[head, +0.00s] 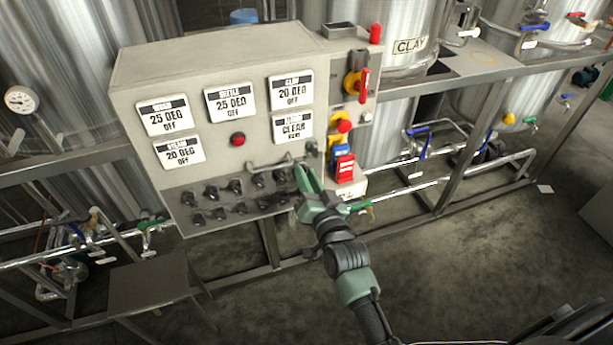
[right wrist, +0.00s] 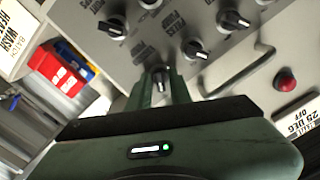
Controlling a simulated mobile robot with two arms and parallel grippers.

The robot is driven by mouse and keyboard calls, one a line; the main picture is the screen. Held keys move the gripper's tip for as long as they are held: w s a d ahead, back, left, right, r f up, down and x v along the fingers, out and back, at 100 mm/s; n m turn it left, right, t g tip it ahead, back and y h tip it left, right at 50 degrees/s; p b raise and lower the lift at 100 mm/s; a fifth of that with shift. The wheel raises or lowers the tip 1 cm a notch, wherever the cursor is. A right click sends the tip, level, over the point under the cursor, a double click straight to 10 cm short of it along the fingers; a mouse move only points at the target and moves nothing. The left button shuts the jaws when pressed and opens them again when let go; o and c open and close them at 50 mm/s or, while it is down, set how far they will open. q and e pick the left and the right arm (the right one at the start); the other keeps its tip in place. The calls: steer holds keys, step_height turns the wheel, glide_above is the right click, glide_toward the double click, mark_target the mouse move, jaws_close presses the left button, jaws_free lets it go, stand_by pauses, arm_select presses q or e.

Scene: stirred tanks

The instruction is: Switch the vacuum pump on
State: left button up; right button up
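The grey control box (head: 225,80) carries rows of black rotary switches (head: 235,187) along its lower front. My right gripper (head: 303,178) reaches up to the right end of these rows. In the right wrist view its green fingers (right wrist: 163,88) stand on either side of one black switch (right wrist: 160,74), with a narrow gap between them. I cannot tell whether the fingers touch the switch. The labels beside the switches are upside down and too small to read surely, so I cannot tell which is the vacuum pump's. My left gripper is not in view.
A metal handle bar (right wrist: 240,72) and a red button (right wrist: 285,80) stand out from the panel near the gripper. A red-and-blue switch box (head: 343,163) is just right of it. Steel tanks (head: 390,120) and pipes stand behind.

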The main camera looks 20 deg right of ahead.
steer(key=shift+o, duration=0.6)
steer(key=s+b, duration=0.1)
steer(key=s, duration=0.7)
steer(key=shift+d, duration=0.15)
steer(key=shift+w+f, duration=0.1)
steer(key=shift+f, duration=0.05)
